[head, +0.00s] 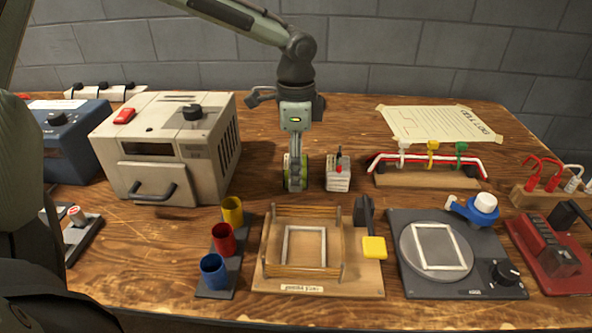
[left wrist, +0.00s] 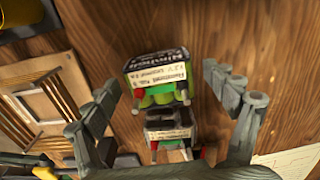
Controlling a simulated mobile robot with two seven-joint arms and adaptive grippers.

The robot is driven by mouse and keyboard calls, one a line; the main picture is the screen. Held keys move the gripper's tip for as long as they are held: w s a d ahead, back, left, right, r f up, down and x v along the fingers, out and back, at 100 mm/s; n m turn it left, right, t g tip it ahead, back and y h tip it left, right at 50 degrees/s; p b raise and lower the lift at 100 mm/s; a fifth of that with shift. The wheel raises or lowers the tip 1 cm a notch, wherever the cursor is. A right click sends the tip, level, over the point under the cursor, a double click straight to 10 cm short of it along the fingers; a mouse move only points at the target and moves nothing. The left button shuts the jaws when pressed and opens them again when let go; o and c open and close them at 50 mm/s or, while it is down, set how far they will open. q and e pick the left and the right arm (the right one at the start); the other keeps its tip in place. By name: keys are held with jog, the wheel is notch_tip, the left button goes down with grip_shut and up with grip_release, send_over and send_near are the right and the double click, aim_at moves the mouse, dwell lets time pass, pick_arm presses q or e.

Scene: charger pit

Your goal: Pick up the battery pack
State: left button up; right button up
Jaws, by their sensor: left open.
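A battery pack with green cells and a printed label stands on the wooden bench; its green sides (head: 304,170) show behind my left gripper (head: 295,182) in the head view. The left wrist view shows this pack (left wrist: 157,74) between the spread fingers of my left gripper (left wrist: 160,80), with a gap on each side. The gripper is open and points down at it. A second, similar pack (head: 338,179) stands just to the right, and it also shows in the left wrist view (left wrist: 169,132). My right gripper is not in view.
A beige charger box (head: 150,150) stands to the left. In front are a wooden rack (head: 365,280), coloured cups (head: 223,238) and a dark scale (head: 475,290). A red-and-white cable stand (head: 425,180) is to the right. Bare bench lies behind the packs.

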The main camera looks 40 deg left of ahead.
pick_arm(q)
jog(key=shift+f, duration=0.25)
jog(key=shift+c, duration=0.6)
jog(key=c, duration=1.5)
jog(key=shift+r, duration=0.15)
